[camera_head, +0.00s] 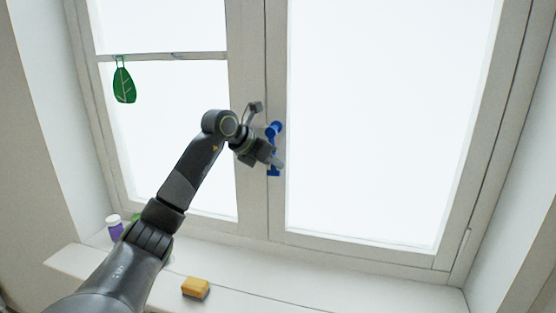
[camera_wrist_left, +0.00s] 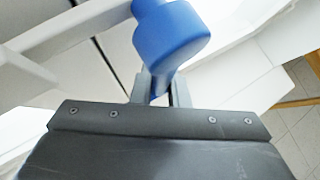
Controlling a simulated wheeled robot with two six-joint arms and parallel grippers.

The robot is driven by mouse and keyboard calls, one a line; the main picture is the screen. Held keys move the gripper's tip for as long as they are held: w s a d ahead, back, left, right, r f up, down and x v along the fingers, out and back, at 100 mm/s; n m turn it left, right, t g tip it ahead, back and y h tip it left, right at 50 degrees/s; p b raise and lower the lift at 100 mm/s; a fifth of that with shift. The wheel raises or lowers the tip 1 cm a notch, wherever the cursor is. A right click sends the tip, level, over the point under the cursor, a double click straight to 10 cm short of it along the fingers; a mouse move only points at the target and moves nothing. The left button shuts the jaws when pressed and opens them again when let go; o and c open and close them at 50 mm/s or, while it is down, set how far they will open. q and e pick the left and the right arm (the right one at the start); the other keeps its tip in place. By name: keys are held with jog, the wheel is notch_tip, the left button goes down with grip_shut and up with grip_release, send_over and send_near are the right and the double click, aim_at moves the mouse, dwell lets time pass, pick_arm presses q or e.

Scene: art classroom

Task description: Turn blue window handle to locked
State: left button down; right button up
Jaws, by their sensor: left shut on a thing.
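The blue window handle (camera_head: 274,129) sits on the frame between the two window panes. Its upper end and a lower part of it show in the head view; the middle is partly hidden by my gripper. My left gripper (camera_head: 277,160) is at the handle, with its jaws shut on it. In the left wrist view the rounded blue handle (camera_wrist_left: 178,40) rises from between the two grey fingers (camera_wrist_left: 157,88). The handle looks close to upright in the head view. My right gripper does not show.
A yellow sponge-like block (camera_head: 195,288) lies on the white windowsill (camera_head: 255,295). A purple bottle with a white cap (camera_head: 115,228) stands at the sill's left, beside a partly hidden green thing. A green leaf ornament (camera_head: 124,84) hangs on the left pane.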

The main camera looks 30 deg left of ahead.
pick_arm(q)
jog(key=shift+a+y, duration=0.25)
jog(key=shift+y, duration=0.05)
jog(key=shift+s, duration=0.1)
jog(key=c, duration=1.4)
grip_release()
jog(key=shift+a, duration=0.1)
jog(key=shift+s+r, duration=0.1)
jog(key=shift+r, duration=0.05)
jog(key=b+v, duration=0.5)
jog(key=v, duration=1.2)
jog(key=shift+r+b, duration=0.15)
jog(key=shift+b, duration=0.25)
